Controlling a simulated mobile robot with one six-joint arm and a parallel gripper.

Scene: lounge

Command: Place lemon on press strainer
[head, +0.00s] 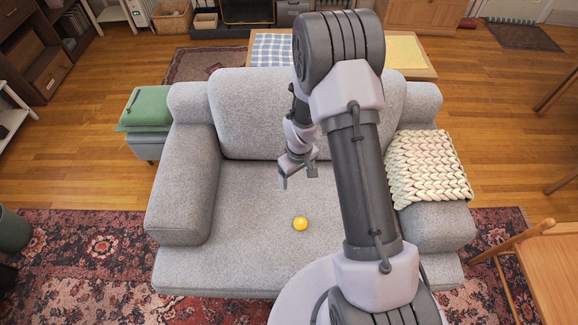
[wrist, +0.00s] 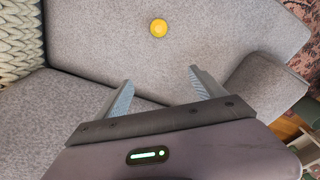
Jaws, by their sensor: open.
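A yellow lemon (head: 300,223) lies on the seat of the grey sofa (head: 240,262), near the front and middle. The lemon also shows in the wrist view (wrist: 159,28), at the top middle, beyond my fingertips. My gripper (head: 297,178) is open and empty above the sofa seat, farther back than the lemon and apart from it. In the wrist view, its two fingers (wrist: 158,84) are spread wide with only grey fabric between them. I do not see a press strainer in either view.
A cream knitted blanket (head: 428,166) hangs over the right armrest. A low table with a yellow cloth (head: 405,52) stands behind the sofa. A wooden chair (head: 540,265) is at the right.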

